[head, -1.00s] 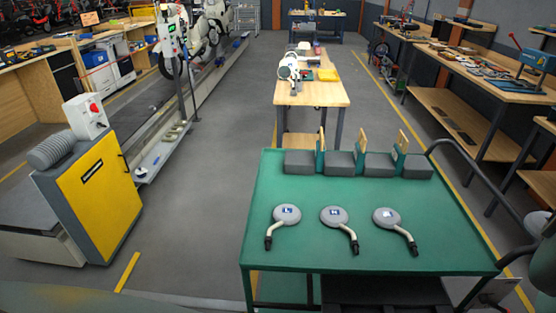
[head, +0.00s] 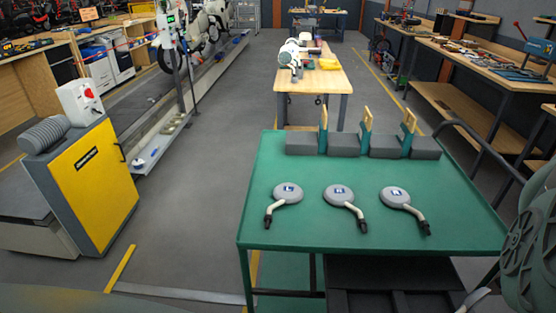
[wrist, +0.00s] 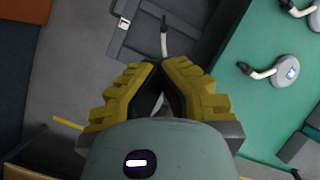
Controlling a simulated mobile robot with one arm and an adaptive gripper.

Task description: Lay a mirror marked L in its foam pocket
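Three round grey mirrors with bent pale stems lie on the green cart top (head: 310,225) in the head view: left (head: 287,197), middle (head: 338,196) and right (head: 394,200).
Dark grey blocks (head: 343,144) with upright wooden pieces (head: 323,118) line the cart's far edge. A yellow cabinet (head: 92,185) stands left, with open floor (head: 195,190) between. A wooden workbench (head: 312,84) stands beyond the cart.

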